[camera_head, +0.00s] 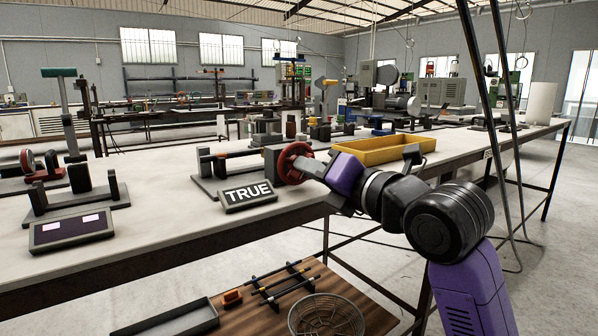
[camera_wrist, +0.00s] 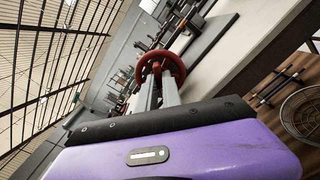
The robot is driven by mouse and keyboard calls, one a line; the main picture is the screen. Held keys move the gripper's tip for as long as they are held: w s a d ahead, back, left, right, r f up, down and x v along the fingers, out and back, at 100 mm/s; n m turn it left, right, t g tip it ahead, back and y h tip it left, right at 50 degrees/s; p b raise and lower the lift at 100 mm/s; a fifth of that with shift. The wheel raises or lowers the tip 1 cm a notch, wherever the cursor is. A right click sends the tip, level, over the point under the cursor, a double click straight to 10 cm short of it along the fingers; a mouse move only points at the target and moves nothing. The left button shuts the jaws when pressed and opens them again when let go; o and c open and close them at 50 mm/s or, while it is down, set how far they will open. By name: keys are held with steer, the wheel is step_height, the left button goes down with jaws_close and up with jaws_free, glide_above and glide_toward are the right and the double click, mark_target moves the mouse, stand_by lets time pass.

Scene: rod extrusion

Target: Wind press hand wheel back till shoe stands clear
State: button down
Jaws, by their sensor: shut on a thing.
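The press (camera_head: 206,186) stands on the bench with a dark base, an upright at its left and a rod lying across it. Its red hand wheel (camera_head: 293,160) is at the right end, facing my arm. My gripper (camera_head: 308,168) reaches the wheel from the right. In the wrist view the two grey fingers of my gripper (camera_wrist: 157,75) are closed on the near part of the red wheel (camera_wrist: 174,62). My gripper and wrist cover part of the wheel in the head view. The shoe is too small to make out, so its gap cannot be told.
A yellow tray (camera_head: 372,156) lies behind my wrist. A display box (camera_head: 70,229) is at the left front. Below, a wire basket (camera_head: 327,318) and a rod rack (camera_head: 281,284) sit on a wooden shelf.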

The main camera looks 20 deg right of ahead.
stand_by(0.5)
steer(key=c, duration=1.4)
jaws_free()
steer(key=shift+n, duration=0.3)
steer(key=shift+c, duration=0.2)
